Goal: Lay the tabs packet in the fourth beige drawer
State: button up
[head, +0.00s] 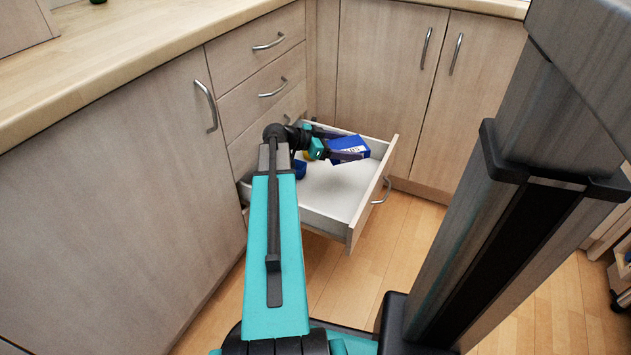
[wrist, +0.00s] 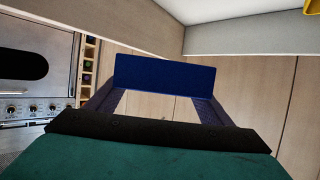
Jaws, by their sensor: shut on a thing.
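The tabs packet (head: 348,148) is a blue box with white lettering. My gripper (head: 346,154) is shut on it and holds it tilted over the open drawer. In the wrist view the packet (wrist: 164,74) shows as a plain dark blue face between the two fingers. The fourth beige drawer (head: 340,222), lowest in the stack, is pulled out, with a white inside and a metal handle on its front. The packet appears above the drawer floor; the exact gap cannot be told. My arm hides the drawer's near left part.
A blue item (head: 300,168) and a yellow item (head: 308,155) lie in the drawer's left part, partly hidden by my arm. The drawer floor's right part is bare. Shut drawers (head: 262,90) are above, and cupboard doors (head: 385,75) stand behind. An oven (wrist: 35,75) shows in the wrist view.

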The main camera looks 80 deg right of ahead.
jog(key=b, duration=0.2)
send_over(343, 188)
jog(key=shift+f, duration=2.45)
jog(key=shift+w+f+b, duration=0.1)
jog(key=shift+f+b, duration=0.85)
jog(key=shift+f, duration=1.55)
jog(key=shift+f+b, duration=0.6)
jog(key=shift+b, duration=0.15)
jog(key=o, duration=1.3)
jog(key=shift+r, duration=0.15)
